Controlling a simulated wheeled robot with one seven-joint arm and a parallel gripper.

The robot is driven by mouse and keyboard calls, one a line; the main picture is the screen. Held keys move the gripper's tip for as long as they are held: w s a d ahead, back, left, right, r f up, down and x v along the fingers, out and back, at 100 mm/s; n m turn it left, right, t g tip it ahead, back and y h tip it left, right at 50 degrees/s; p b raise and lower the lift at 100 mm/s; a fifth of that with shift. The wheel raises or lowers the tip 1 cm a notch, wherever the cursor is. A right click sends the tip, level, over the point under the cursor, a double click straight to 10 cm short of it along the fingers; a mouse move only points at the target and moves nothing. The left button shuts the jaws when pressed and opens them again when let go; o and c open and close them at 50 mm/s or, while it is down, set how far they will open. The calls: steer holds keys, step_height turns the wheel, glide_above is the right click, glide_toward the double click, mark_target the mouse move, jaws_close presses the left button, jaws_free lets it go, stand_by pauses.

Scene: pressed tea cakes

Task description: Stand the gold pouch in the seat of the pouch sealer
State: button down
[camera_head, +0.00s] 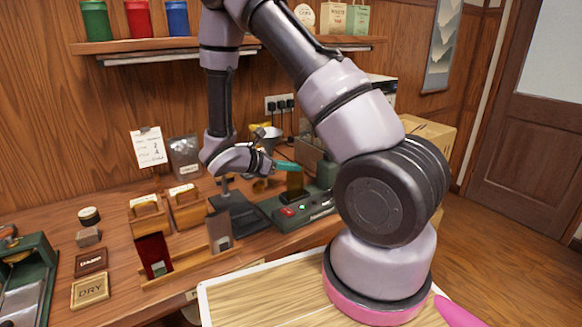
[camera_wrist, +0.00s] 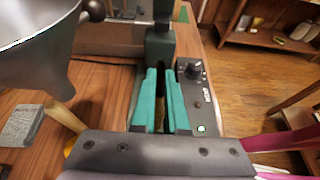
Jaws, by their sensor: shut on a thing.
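My gripper (camera_head: 287,166) has teal fingers and is shut on the gold pouch (camera_head: 294,184), which hangs upright below the fingertips. In the wrist view the fingers (camera_wrist: 162,105) close on a thin edge of the pouch, mostly hidden between them. The pouch sealer (camera_head: 318,203) is a dark green machine with a red button and a lit green lamp. The pouch is over or at the sealer's near part; I cannot tell whether its bottom touches the seat. The sealer's control panel with a black knob (camera_wrist: 193,72) is right of the fingers in the wrist view.
A black stand (camera_head: 238,215) is left of the sealer. A wooden rack (camera_head: 180,268) holds a red pouch (camera_head: 152,253) and a grey pouch (camera_head: 219,231). A metal funnel (camera_wrist: 35,40) is close at the upper left of the wrist view. DAMP (camera_head: 91,262) and DRY (camera_head: 90,290) plaques lie left.

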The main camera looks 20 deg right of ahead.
steer(key=c, duration=0.8)
jaws_free()
steer(key=shift+c, duration=0.2)
steer(key=v, duration=1.1)
steer(key=s+d+r+m+t+y, duration=0.2)
steer(key=s+r+m+y, duration=0.5)
steer(key=r+m, duration=0.5)
steer(key=s+d+r+m+t+y, duration=0.2)
steer(key=s+r+m+y, duration=0.6)
steer(key=r+m, duration=0.4)
step_height(320, 180, up, 3)
steer(key=shift+s+f+t, duration=0.1)
steer(key=shift+s+t, duration=0.15)
steer(key=shift+t, duration=0.05)
